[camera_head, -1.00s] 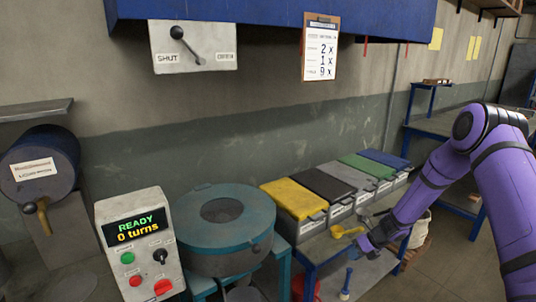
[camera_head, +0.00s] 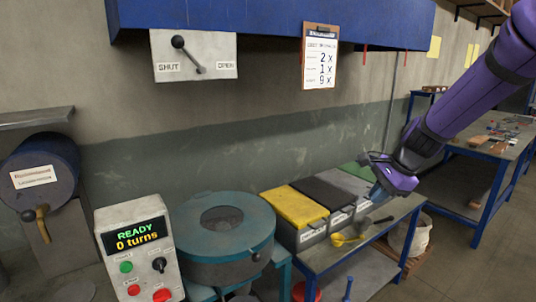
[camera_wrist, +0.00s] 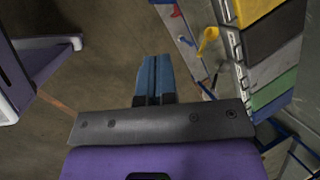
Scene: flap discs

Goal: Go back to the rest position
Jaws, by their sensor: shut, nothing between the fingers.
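My gripper (camera_head: 377,192) is at the end of my purple arm, in front of the right end of the row of lidded bins in the head view. Its blue fingers (camera_wrist: 154,80) are together and hold nothing in the wrist view. They point down over the floor beside the bin table. The yellow-lidded bin (camera_head: 296,207) and black-lidded bin (camera_head: 325,189) are in clear view. My arm and gripper hide part of the grey and green lids and cover the blue one.
A yellow scoop (camera_head: 342,239) lies on the blue bin table (camera_head: 318,252). A teal round machine (camera_head: 222,250) and a control box (camera_head: 140,245) reading "READY 0 turns" stand left. A cluttered workbench (camera_head: 490,150) is at the right. A lever panel (camera_head: 195,57) and clipboard (camera_head: 320,56) hang above.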

